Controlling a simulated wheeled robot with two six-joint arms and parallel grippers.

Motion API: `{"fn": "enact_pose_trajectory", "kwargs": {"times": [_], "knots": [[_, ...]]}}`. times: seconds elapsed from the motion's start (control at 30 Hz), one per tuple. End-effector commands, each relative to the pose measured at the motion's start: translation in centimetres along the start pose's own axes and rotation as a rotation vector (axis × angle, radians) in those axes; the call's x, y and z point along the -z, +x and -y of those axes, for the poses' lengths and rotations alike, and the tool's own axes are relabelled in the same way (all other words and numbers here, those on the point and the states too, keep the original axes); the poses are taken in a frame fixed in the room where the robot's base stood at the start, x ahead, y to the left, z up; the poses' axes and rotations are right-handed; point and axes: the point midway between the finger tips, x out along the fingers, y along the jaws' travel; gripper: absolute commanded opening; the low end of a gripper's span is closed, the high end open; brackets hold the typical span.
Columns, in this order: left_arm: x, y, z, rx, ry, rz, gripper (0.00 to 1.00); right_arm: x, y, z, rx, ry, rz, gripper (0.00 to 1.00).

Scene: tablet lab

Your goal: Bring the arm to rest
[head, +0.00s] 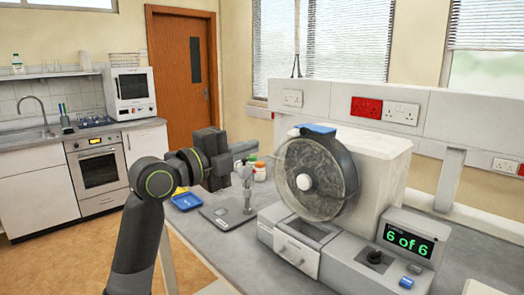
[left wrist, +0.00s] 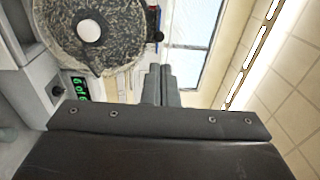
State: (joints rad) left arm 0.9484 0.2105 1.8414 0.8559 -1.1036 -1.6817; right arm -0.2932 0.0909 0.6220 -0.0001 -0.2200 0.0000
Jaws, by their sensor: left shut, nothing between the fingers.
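My left arm comes in from the lower left in the head view. Its left gripper (head: 247,147) is raised above the bench and points right, towards the drum machine (head: 318,175). The gripper is shut and empty. In the left wrist view, the two fingers (left wrist: 161,84) lie side by side with nothing between them. The machine's round drum (left wrist: 92,36) shows at the upper left of that view, apart from the fingers. My right gripper is in neither view.
The grey bench (head: 205,232) holds a blue tray (head: 187,201), a flat plate with a small metal stand (head: 248,190), and small bottles (head: 260,171). The machine has an open drawer (head: 296,254) and a display (head: 409,240) reading "6 of 6". Floor is free at left.

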Motion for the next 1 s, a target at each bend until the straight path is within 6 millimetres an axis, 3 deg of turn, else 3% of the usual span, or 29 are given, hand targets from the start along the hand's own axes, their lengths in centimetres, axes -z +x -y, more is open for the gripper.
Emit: {"fn": "enact_pose_trajectory", "kwargs": {"times": [0.13,0.23,0.37,0.47,0.7,0.87,1.0], "knots": [[-0.1,-0.9,-0.7,-0.008,-0.013,0.005,0.00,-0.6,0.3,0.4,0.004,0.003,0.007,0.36],[-0.7,-1.6,-3.1,-0.044,-0.074,0.034,0.00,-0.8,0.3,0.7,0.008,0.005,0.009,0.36],[-1.9,-3.6,-9.6,-0.130,-0.240,0.121,0.00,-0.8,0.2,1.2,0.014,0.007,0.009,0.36],[-2.6,-6.0,-15.5,-0.205,-0.401,0.217,0.00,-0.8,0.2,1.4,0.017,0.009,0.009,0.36],[-2.3,-13.9,-28.1,-0.348,-0.776,0.494,0.00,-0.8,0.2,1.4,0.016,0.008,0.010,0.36],[-0.6,-20.4,-35.0,-0.410,-1.011,0.713,0.00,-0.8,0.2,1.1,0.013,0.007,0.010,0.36],[1.8,-26.8,-39.9,-0.439,-1.199,0.930,0.00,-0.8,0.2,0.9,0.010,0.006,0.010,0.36]]}}
